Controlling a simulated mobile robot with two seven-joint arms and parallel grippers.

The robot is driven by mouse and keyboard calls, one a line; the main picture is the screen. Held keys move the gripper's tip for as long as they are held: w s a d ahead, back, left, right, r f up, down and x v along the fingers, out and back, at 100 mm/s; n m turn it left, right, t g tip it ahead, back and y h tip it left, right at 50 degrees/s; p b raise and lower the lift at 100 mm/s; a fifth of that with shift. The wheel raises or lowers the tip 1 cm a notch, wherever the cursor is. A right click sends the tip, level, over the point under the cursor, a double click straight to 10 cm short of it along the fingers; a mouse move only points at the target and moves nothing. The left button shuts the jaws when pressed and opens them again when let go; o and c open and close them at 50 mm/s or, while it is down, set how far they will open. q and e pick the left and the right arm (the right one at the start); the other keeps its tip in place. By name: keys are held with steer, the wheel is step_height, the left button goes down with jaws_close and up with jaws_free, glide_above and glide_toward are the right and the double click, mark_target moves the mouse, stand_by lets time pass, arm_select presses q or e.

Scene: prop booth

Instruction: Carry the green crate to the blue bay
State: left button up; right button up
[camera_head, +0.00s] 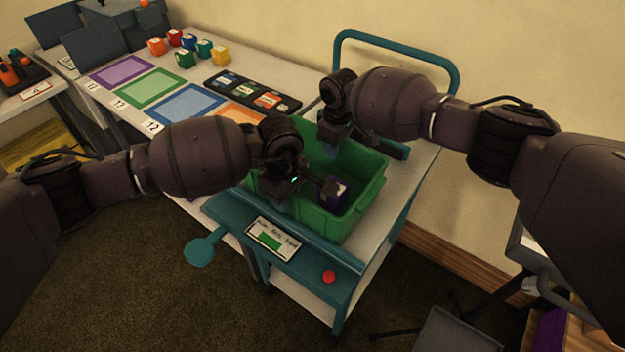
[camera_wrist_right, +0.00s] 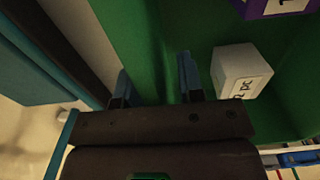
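The green crate (camera_head: 368,192) sits on the teal-framed cart. A purple block (camera_head: 335,194) is inside it, and a white block (camera_wrist_right: 240,70) shows in the right wrist view. My left gripper (camera_head: 290,196) is at the crate's left side; its fingers are mostly hidden. My right gripper (camera_head: 330,151) is at the crate's far side. In the right wrist view its two blue fingers (camera_wrist_right: 155,85) are apart, with green crate wall between them; firm contact is not visible. The blue bay (camera_head: 188,105) is a blue rectangle on the white table, partly covered by my left arm.
A purple bay (camera_head: 121,71), a green bay (camera_head: 150,88) and an orange bay (camera_head: 243,116) lie beside the blue one. Several coloured blocks and a black tray (camera_head: 252,91) stand behind. The cart has a teal handle (camera_head: 398,46) and a red button (camera_head: 329,277).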

arm_select(q)
steer(key=shift+c, duration=0.3)
arm_select(e)
steer(key=shift+c, duration=0.3)
arm_select(q)
jaws_close()
arm_select(e)
jaws_close()
arm_select(q)
steer(key=shift+r, duration=0.15)
arm_select(e)
steer(key=shift+w+r, duration=0.1)
steer(key=shift+r, duration=0.15)
